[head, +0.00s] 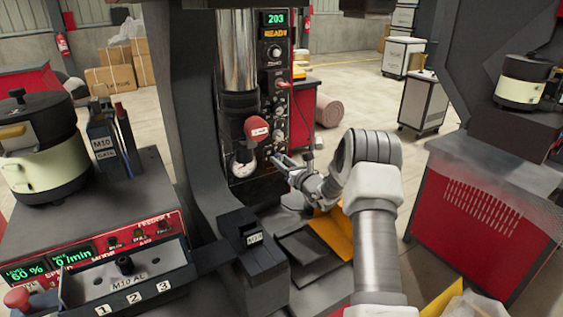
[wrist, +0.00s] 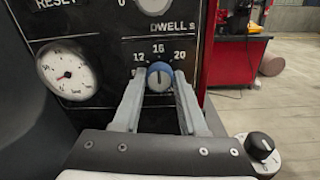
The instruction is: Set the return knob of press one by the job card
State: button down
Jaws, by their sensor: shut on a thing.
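My gripper (wrist: 159,84) is shut on a blue-rimmed knob (wrist: 160,72) on the black press panel (wrist: 110,25). One finger is on each side of it. The knob's white mark points roughly up, towards 16 on a scale reading 12, 16, 20. The words "DWELL s" stand above the scale; a label naming the held knob is not visible. In the head view my gripper (head: 277,158) reaches the lower part of the press panel (head: 268,91). The press display (head: 276,19) shows 203 and READY. I cannot make out a job card.
A round gauge (wrist: 68,74) is left of the held knob. A red-headed part (head: 257,128) projects above my gripper.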

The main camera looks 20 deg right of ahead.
jog(key=shift+f+n+b, duration=0.15)
jog(key=shift+n+b, duration=0.15)
jog(key=shift+b, duration=0.45)
jog(key=n+b, duration=0.7)
jog(key=b, duration=0.7)
jog(key=shift+n+b, duration=0.35)
jog(key=shift+n, duration=0.05)
jog(key=shift+n+b, duration=0.3)
jog(key=shift+b, duration=0.05)
jog(key=shift+c, duration=2.2)
grip_release()
jog(key=shift+s, duration=0.1)
jog(key=v, duration=1.7)
jog(key=shift+s+r+p, duration=0.15)
jog(key=shift+r+p, duration=0.15)
jog(key=shift+r, duration=0.1)
